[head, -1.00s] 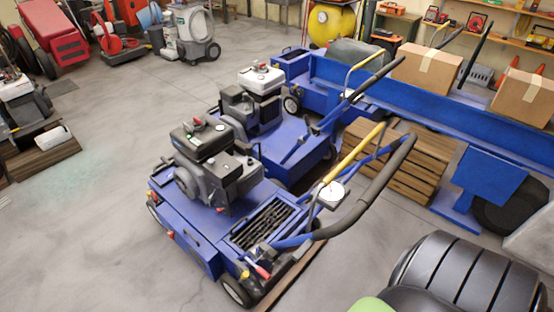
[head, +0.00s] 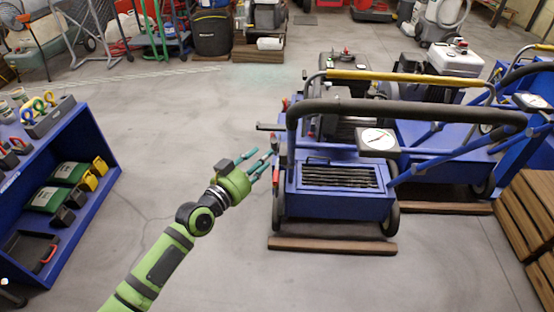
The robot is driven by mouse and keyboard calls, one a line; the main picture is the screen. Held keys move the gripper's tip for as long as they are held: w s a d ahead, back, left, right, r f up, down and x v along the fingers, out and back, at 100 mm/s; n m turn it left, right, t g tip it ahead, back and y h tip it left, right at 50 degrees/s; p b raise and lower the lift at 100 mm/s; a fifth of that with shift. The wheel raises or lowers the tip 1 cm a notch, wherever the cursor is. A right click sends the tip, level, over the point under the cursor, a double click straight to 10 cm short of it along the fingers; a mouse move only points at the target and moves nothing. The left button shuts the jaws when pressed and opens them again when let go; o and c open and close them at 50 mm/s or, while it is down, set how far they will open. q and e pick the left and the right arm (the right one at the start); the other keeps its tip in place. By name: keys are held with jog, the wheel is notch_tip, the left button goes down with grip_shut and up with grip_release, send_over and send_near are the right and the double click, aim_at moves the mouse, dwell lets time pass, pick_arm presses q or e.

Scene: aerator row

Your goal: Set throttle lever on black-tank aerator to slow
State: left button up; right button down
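The black-tank aerator (head: 345,205) is the nearest blue machine, with its dark engine partly hidden behind the handlebar. My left gripper (head: 264,166) is just left of that corner, close to the red-tipped lever. Its teal fingers are spread and hold nothing. I cannot tell whether they touch the lever. My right gripper is out of view.
A white-tank aerator (head: 455,60) stands to the right, partly behind the handlebars (head: 410,110). A blue shelf unit (head: 85,190) with tools is at the left. Wooden pallets (head: 525,215) are at the right.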

aim_at(274, 146)
pick_arm(q)
jog(key=x, duration=0.3)
jog(key=b+x, duration=0.1)
jog(key=x, duration=0.1)
jog(key=shift+w+d+r, duration=0.1)
jog(key=shift+w+r, duration=0.1)
jog(key=shift+w, duration=0.2)
jog(key=shift+w+d, duration=0.35)
jog(key=shift+w, duration=0.2)
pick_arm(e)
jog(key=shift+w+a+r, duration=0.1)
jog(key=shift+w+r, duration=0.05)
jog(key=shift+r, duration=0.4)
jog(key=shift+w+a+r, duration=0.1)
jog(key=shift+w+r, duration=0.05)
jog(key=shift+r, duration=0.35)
pick_arm(q)
grip_shut()
